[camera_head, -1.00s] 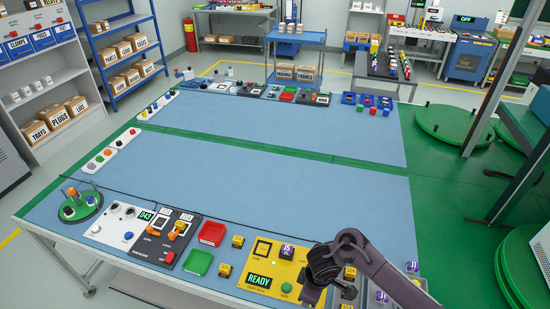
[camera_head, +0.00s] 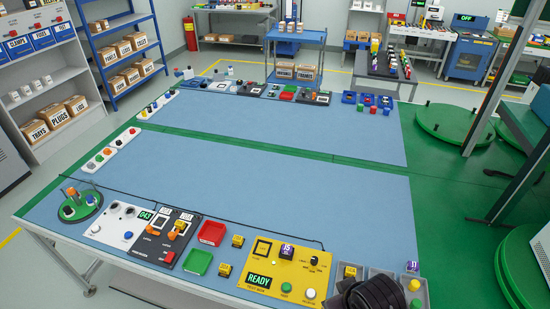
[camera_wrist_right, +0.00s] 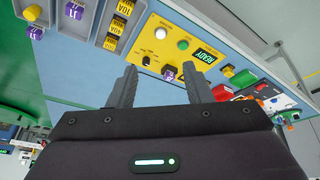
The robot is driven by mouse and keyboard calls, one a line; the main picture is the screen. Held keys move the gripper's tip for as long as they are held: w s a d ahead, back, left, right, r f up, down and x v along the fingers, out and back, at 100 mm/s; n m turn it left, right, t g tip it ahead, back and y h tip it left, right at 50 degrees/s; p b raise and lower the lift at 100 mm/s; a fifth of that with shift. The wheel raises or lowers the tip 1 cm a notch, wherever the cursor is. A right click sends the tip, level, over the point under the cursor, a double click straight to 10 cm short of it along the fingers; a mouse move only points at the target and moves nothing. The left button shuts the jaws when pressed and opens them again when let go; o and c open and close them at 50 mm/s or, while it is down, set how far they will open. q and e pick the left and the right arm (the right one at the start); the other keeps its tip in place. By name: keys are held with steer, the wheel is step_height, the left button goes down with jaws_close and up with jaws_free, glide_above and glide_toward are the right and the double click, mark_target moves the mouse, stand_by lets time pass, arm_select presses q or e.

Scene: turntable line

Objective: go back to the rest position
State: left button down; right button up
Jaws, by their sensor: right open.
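My right gripper (camera_wrist_right: 158,67) is open in the wrist view, with a clear gap between its two fingers and nothing held. The yellow panel with the READY display (camera_head: 258,281) lies beyond the fingertips, and a purple block (camera_head: 287,250) sits on it. This block appears between the fingers in the wrist view (camera_wrist_right: 169,73), apart from them as far as I can tell. In the head view my dark right wrist (camera_head: 372,294) is at the bottom edge, over the front of the grey tray (camera_head: 381,272); its fingers are hidden there. My left gripper is not in view.
The grey tray holds yellow blocks and a purple block (camera_head: 412,266). Red (camera_head: 212,233) and green (camera_head: 197,262) bins and a black-and-white panel stand to the left. A small green turntable (camera_head: 80,207) is at the table's left corner. The blue middle of the table (camera_head: 270,175) is clear.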

steer(key=s+d+r+m+g, duration=0.1)
steer(key=s+d+r+m, duration=0.15)
steer(key=s+d, duration=0.25)
step_height(320, 180, down, 30)
steer(key=g+b, duration=0.1)
steer(key=b, duration=0.5)
steer(key=s+f+b, duration=0.1)
steer(key=s+f, duration=0.2)
steer(key=f, duration=0.4)
steer(key=s+d+f+b, duration=0.1)
steer(key=s+f+b, duration=0.1)
steer(key=s+f, duration=0.35)
steer(key=s+f+b, duration=0.1)
steer(key=f, duration=0.8)
steer(key=s+d+f+g+b, duration=0.1)
steer(key=s+d+f+b, duration=0.1)
steer(key=s+f, duration=0.6)
steer(key=s+n, duration=0.1)
steer(key=s, duration=0.2)
steer(key=shift+s+d+f+h, duration=0.25)
steer(key=shift+s+f+h, duration=0.05)
steer(key=shift+f+h, duration=0.1)
